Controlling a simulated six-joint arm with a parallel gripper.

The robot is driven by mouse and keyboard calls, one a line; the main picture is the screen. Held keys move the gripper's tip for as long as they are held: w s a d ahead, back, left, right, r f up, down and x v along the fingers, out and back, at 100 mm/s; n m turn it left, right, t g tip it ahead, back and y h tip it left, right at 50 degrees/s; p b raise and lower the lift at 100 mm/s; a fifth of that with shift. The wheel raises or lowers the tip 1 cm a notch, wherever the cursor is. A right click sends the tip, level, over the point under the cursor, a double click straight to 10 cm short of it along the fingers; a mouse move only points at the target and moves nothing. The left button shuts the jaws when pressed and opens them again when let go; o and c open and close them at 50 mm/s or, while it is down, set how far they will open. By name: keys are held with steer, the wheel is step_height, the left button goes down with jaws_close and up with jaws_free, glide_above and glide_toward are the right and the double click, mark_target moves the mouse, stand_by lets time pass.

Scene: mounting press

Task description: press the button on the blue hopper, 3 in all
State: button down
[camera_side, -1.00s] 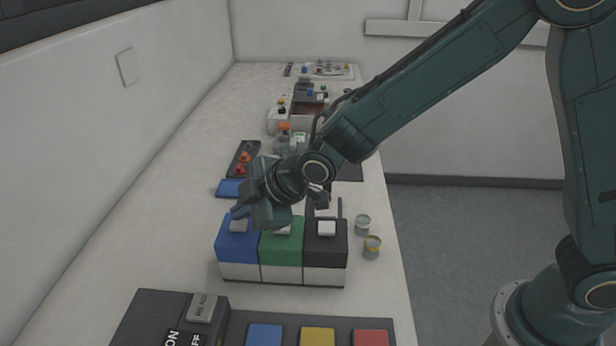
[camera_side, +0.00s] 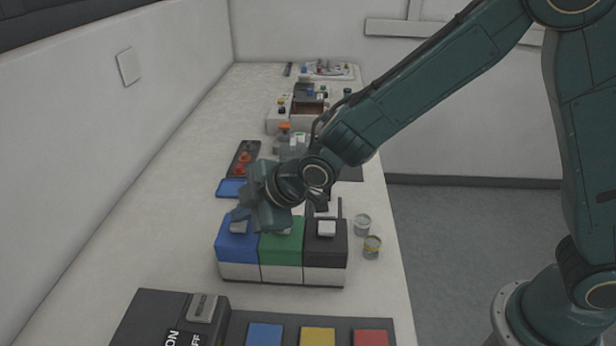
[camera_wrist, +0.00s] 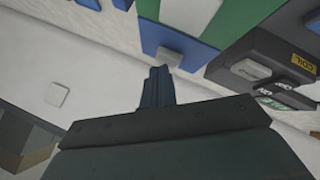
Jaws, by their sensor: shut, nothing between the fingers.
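The blue hopper (camera_side: 238,247) is the left one in a row of three boxes, with a blue upper part and a white base. Its pale square button (camera_side: 238,228) is on top, partly covered by my gripper (camera_side: 239,215). In the wrist view the blue hopper (camera_wrist: 154,36) is ahead of the fingers, and its button (camera_wrist: 168,56) shows just beyond the tips of my gripper (camera_wrist: 160,70). My gripper is shut and empty, its tips right at the button. I cannot tell whether they touch it.
A green hopper (camera_side: 281,248) and a black hopper (camera_side: 326,250) stand to the right of the blue one. A dark control box (camera_side: 150,318) and a panel of coloured squares (camera_side: 318,337) lie in front. Two small cans (camera_side: 372,247) stand at the right.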

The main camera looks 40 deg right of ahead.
mark_target(245, 225)
steer(key=shift+f, duration=0.2)
stand_by(0.4)
steer(key=shift+r, duration=0.9)
steer(key=shift+r, duration=0.1)
steer(key=shift+r, duration=2.45)
stand_by(0.9)
step_height(245, 225, up, 4)
steer(key=shift+f, duration=0.1)
stand_by(0.3)
steer(key=shift+f, duration=0.15)
